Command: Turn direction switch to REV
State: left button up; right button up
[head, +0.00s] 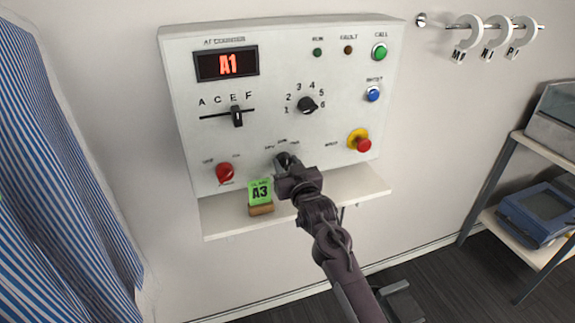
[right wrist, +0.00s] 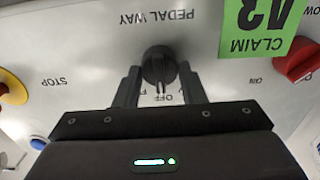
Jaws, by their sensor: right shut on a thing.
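The direction switch is a black rotary knob (right wrist: 158,62) on the white control panel (head: 330,130), beside the words PEDAL WAY. My right gripper (right wrist: 159,75) is shut on it, with one finger on each side. The word OFF shows just below the knob in the right wrist view, and pale marks on the knob face that side. The other position labels there are partly covered by the fingers. In the head view my right gripper (head: 287,167) hides most of the knob, low on the panel. My left gripper is not in view.
A green A3 claim card (head: 260,190) in a wooden holder (head: 261,209) stands on the shelf (head: 225,220), left of my gripper. A red knob (head: 225,173) is to the left, a red stop button (head: 364,145) to the right. A striped garment (head: 50,170) hangs at left.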

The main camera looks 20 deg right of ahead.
jog(key=shift+n, duration=0.4)
jog(key=n+p, duration=0.1)
jog(key=n, duration=0.2)
jog(key=shift+a+n+p, duration=0.1)
jog(key=shift+n+p, duration=0.25)
jog(key=shift+n, duration=1.65)
jog(key=shift+f, duration=0.1)
jog(key=o, duration=1)
